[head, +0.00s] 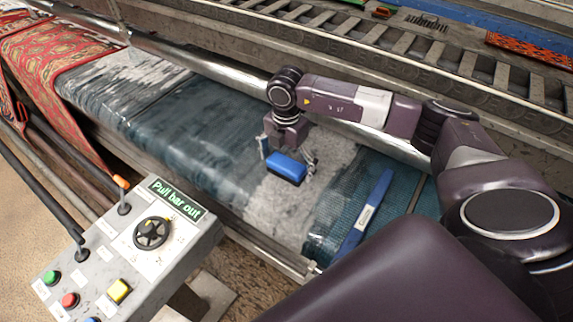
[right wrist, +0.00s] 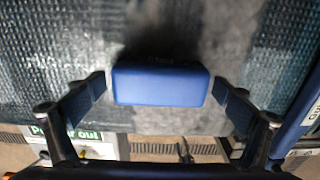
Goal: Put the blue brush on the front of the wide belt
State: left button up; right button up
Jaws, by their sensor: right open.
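The blue brush (head: 287,169) is a small rounded blue block over the pale foamy patch of the wide belt (head: 185,130), towards its front edge. My right gripper (head: 288,161) is above the brush, with one finger on each side of it. In the right wrist view the brush (right wrist: 160,85) sits between the two fingertips, with a narrow gap at each end, so the gripper is open. I cannot tell whether the brush's underside touches the belt. My left gripper is not in view.
A long blue bar (head: 366,214) lies across the belt to the right. A control panel (head: 135,240) with buttons and a "Pull bar out" sign stands at the front left. A metal roller (head: 215,70) runs behind the belt. A red patterned rug (head: 60,60) hangs at the left.

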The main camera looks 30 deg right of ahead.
aim_at(286, 163)
jog(key=shift+w+r+b, duration=0.1)
jog(key=shift+r+b, duration=0.25)
jog(key=shift+r, duration=0.15)
notch_tip(286, 163, up, 10)
jog(key=b, duration=0.2)
jog(key=shift+f+b, duration=0.15)
jog(key=shift+b, duration=0.25)
jog(key=shift+r, duration=0.75)
jog(key=shift+r, duration=0.1)
